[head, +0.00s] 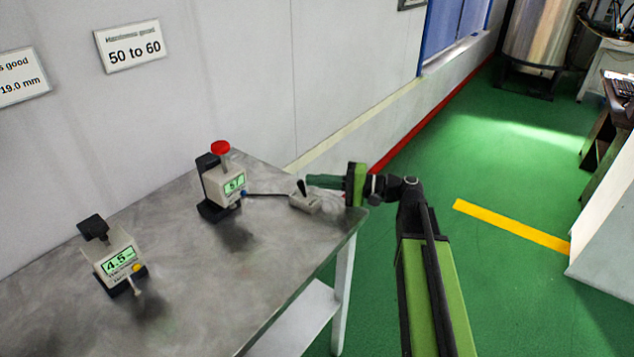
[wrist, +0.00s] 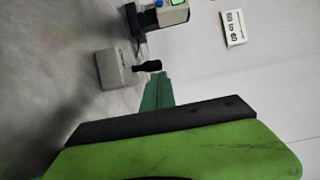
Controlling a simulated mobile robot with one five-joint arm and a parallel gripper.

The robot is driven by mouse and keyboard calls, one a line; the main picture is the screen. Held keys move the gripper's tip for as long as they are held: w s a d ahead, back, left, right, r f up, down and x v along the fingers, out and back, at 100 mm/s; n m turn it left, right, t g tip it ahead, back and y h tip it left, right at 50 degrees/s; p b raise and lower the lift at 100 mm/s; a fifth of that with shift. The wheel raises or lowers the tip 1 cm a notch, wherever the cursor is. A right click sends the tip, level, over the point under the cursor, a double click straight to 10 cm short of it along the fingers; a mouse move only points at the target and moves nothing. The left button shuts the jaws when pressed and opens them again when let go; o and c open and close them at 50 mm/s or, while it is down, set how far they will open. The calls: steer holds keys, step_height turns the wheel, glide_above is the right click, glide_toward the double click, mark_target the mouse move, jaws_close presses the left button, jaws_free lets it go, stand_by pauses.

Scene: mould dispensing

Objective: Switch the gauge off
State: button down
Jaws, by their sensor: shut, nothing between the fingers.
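A grey gauge (head: 228,186) with a red knob on top stands on the metal table, its green display lit and reading about 57. Part of it shows in the wrist view (wrist: 172,14). A dark cable runs from it to a small pale switch box (head: 307,203) near the table's right end. The box's black lever (head: 302,187) tilts up and left; in the wrist view the lever (wrist: 148,66) points right from the box (wrist: 114,70). My green gripper (head: 312,181) is shut and empty, its fingertips (wrist: 158,78) right beside the lever's tip. I cannot tell whether they touch.
A second gauge (head: 117,262), lit and reading 4.5, stands at the left on the table (head: 215,290). Wall signs (head: 130,46) hang behind, one reading "50 to 60". The wall runs along the table's back. Green floor (head: 500,170) lies open to the right.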

steer(key=shift+s+a, duration=0.1)
steer(key=shift+a, duration=0.25)
stand_by(0.7)
steer(key=v, duration=1.7)
steer(key=shift+d, duration=0.45)
